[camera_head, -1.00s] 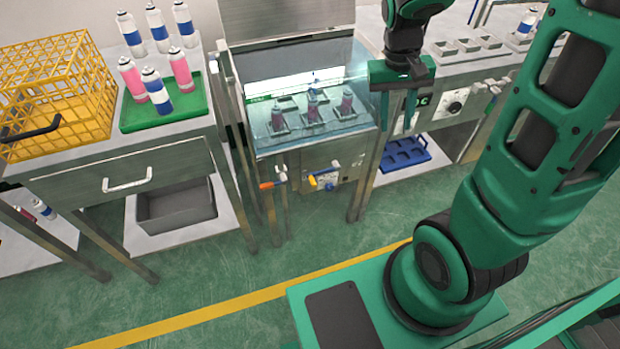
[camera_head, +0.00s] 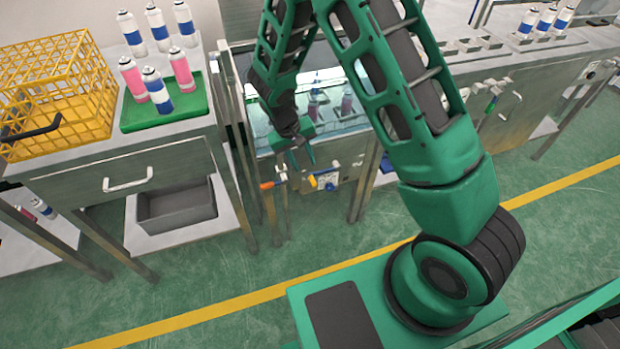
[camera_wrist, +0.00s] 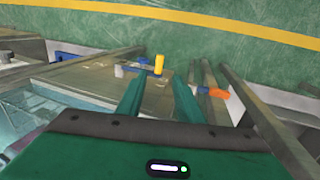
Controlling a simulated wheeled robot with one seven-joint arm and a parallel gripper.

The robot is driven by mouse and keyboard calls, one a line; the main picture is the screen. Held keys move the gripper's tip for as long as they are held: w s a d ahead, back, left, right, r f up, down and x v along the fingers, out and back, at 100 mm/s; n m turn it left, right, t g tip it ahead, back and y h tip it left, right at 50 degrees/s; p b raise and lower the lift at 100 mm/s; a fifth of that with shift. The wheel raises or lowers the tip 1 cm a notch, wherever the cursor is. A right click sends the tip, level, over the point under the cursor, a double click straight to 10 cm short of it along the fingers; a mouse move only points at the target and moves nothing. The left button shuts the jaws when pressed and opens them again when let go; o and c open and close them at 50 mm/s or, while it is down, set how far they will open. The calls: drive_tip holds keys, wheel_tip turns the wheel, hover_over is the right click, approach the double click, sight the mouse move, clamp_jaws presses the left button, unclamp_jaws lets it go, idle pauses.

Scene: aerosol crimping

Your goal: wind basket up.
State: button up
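The water bath (camera_head: 250,100) stands in the middle of the head view, its lid up. The basket inside, with cans (camera_head: 346,104) in it, is largely hidden behind my arm. On the bath's front are a crank with a yellow knob (camera_head: 312,182) and an orange handle (camera_head: 267,185) to its left. My gripper (camera_head: 302,166) is before the bath front, pointing down, above these handles. In the wrist view my gripper (camera_wrist: 157,85) is open and empty. The yellow knob (camera_wrist: 159,64) shows beyond and between its fingertips, apart from them. The orange handle (camera_wrist: 216,93) lies right of the right finger.
A yellow wire crate (camera_head: 60,90) and a green tray (camera_head: 195,108) with several cans stand on the left table. A steel bench (camera_head: 540,65) with more cans is at the right. Floor in front is clear, with a yellow line (camera_head: 200,313).

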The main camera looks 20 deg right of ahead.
sight(312, 181)
drive_tip(key=x, duration=1)
drive_tip(key=shift+d+f, duration=0.15)
drive_tip(key=shift+f, duration=0.05)
clamp_jaws()
drive_tip(key=shift+a+r, duration=0.15)
drive_tip(key=shift+a, duration=0.1)
